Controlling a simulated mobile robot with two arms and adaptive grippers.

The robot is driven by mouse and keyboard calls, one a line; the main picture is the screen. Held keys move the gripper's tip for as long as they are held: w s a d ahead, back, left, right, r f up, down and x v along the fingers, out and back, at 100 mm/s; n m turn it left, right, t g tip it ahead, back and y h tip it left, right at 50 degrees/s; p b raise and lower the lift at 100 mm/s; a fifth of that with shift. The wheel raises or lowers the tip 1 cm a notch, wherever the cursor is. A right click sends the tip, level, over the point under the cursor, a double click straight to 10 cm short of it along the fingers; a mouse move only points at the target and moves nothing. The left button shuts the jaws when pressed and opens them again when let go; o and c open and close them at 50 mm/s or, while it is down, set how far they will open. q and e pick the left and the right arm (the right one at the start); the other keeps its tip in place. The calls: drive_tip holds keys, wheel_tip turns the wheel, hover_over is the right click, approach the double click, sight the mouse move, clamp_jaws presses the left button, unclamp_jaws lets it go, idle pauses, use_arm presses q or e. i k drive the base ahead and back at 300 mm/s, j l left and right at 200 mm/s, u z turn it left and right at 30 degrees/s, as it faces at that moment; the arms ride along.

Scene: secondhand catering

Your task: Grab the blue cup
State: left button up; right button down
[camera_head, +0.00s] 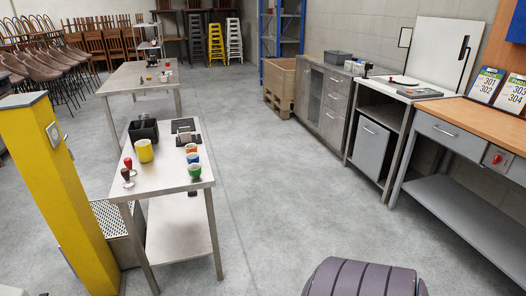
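A small blue cup (193,158) stands near the right edge of the near steel table (165,184). It is in the middle of a short row of cups. An orange cup (191,148) is just behind it and a green cup (194,172) is just in front of it. The cups are small in the picture, and I cannot tell whether they touch. Neither of my grippers is in view.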

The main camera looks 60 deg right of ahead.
sight(192, 157)
drive_tip(key=z, duration=1.45)
drive_tip(key=i+z, duration=0.1)
drive_tip(key=i+j, duration=0.05)
